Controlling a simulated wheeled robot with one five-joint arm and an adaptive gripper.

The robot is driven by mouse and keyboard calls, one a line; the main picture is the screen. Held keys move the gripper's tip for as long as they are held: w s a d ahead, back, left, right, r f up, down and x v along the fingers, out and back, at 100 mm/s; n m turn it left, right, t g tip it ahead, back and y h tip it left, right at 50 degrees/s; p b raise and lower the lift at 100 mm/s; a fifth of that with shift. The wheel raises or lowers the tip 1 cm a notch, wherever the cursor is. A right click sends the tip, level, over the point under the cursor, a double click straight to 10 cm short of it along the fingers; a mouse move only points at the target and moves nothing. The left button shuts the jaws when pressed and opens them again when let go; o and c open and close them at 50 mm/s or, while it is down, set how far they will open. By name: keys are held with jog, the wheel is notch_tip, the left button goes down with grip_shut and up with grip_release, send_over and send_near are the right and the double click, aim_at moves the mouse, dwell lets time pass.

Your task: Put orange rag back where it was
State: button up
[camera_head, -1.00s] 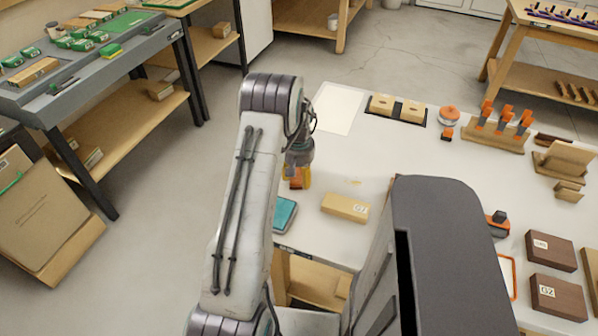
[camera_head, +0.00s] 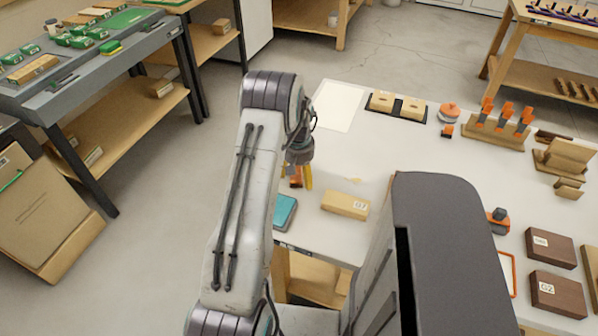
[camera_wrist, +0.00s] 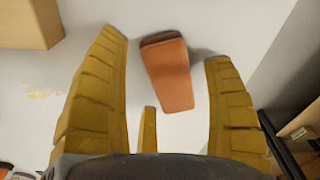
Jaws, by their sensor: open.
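The orange rag (camera_wrist: 168,75) looks like a folded, rounded block lying on the white bench top in the wrist view. My gripper (camera_wrist: 163,47) is open, its yellow fingers to the left and right of the rag with gaps on both sides. I cannot tell how far above the bench the fingertips are. In the head view my gripper (camera_head: 302,177) hangs over the bench's left edge, just beyond a teal flat item. A small orange patch of the rag (camera_head: 295,181) shows by the fingers; the arm hides the rest.
The teal item (camera_head: 284,212) and a labelled tan block (camera_head: 345,205) lie close by on the white bench (camera_head: 370,155). Sanding blocks (camera_head: 398,105) and an orange-handled tool rack (camera_head: 497,128) stand farther back. Dark boxes (camera_head: 556,295) are at the right.

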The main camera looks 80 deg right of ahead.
aim_at(298, 176)
notch_tip(298, 176, up, 12)
jog(key=b, duration=0.4)
jog(key=w+a+r+n+t, duration=0.1)
jog(key=w+a+r+n, duration=0.3)
jog(key=w+a, duration=0.75)
jog(key=w+a+r+n, duration=0.3)
jog(key=w+a+r, duration=0.2)
jog(key=w+a, duration=0.65)
jog(key=w+a+r+n+t, duration=0.1)
jog(key=w+a+n, duration=0.1)
jog(key=a, duration=0.6)
jog(key=w+a+r+n, duration=0.1)
jog(key=w+a+n, duration=0.2)
jog(key=a, duration=0.5)
jog(key=s+a+f+n, duration=0.1)
jog(key=s+a+n, duration=0.1)
jog(key=a, duration=0.3)
jog(key=s+a+f+n+t, duration=0.1)
jog(key=s+a+n, duration=0.1)
jog(key=s+a, duration=0.3)
jog(key=shift+a+f+y, duration=0.25)
jog(key=shift+a+y, duration=0.05)
jog(key=shift+a, duration=0.35)
jog(key=shift+r+p, duration=1.45)
jog(key=shift+p, duration=0.05)
